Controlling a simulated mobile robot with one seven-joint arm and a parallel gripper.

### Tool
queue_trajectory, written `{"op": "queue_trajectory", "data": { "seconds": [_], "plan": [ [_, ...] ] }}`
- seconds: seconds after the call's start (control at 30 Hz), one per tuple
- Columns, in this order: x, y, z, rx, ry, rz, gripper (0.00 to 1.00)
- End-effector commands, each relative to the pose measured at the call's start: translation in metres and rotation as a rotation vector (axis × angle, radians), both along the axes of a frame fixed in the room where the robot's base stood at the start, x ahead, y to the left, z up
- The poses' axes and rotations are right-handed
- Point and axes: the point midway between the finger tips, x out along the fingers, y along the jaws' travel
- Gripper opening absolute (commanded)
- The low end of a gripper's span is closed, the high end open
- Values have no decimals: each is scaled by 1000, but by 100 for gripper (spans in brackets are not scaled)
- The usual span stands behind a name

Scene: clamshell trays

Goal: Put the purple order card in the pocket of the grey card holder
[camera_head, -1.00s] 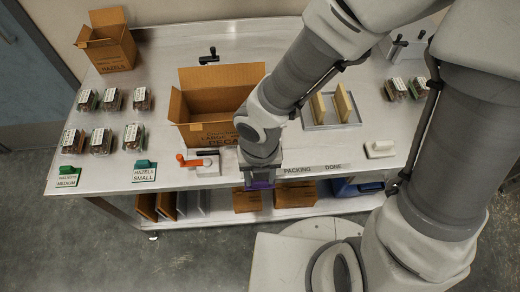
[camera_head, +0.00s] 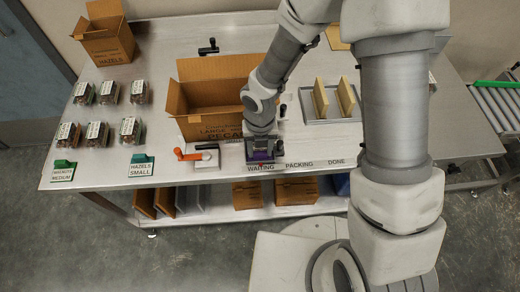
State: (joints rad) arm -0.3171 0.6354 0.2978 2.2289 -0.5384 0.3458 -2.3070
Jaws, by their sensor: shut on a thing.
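My gripper (camera_head: 262,153) points down at the table's front edge, just above the WAITING label. It is shut on the purple order card (camera_head: 263,157), of which only a small purple patch shows under the dark jaws. I cannot tell whether the card touches anything. I cannot pick out the grey card holder for certain. A pale block by the DONE label in the earlier frame is hidden behind my arm now.
An open cardboard box (camera_head: 215,97) stands close behind my gripper. A grey tray (camera_head: 312,122) with two upright tan pieces is to the right. Several filled clamshells (camera_head: 129,130) stand at left.

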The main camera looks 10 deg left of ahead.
Motion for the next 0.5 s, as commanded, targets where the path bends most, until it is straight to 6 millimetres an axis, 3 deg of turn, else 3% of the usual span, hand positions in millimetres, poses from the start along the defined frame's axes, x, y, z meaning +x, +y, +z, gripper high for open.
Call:
{"op": "queue_trajectory", "data": {
  "seconds": [0.4, 0.43, 0.5],
  "plan": [
    [0, 0, -7, 0, -1, -1, 0],
    [0, 0, -7, 1, -1, -2, 50],
    [0, 0, -6, 1, -1, -2, 63]
  ]
}}
